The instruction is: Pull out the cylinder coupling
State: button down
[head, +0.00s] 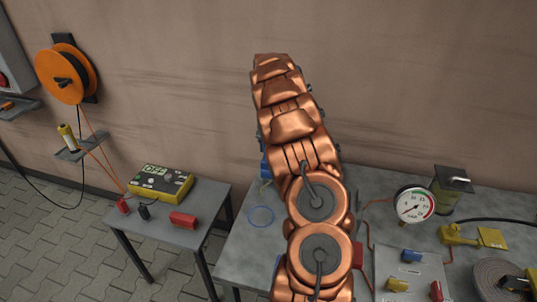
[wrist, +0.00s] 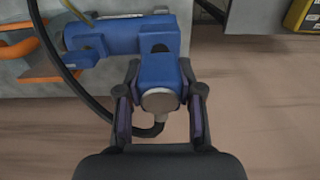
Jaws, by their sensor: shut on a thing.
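In the wrist view my gripper (wrist: 160,92) is shut on the cylinder coupling (wrist: 160,102), a grey round-ended piece with a black hose at its lower end. One finger lies on each side of it. A blue block right at the coupling adjoins the blue cylinder (wrist: 105,36) at the upper left. I cannot tell whether the coupling is fully seated. In the head view my copper arm hides the gripper and the coupling. Only a sliver of blue (head: 263,165) shows beside the arm.
A small table with a yellow meter (head: 160,182) stands left. An orange reel (head: 62,75) hangs on the wall.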

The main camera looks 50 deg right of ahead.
jog(key=shift+r, duration=1.45)
jog(key=shift+w+a, duration=0.1)
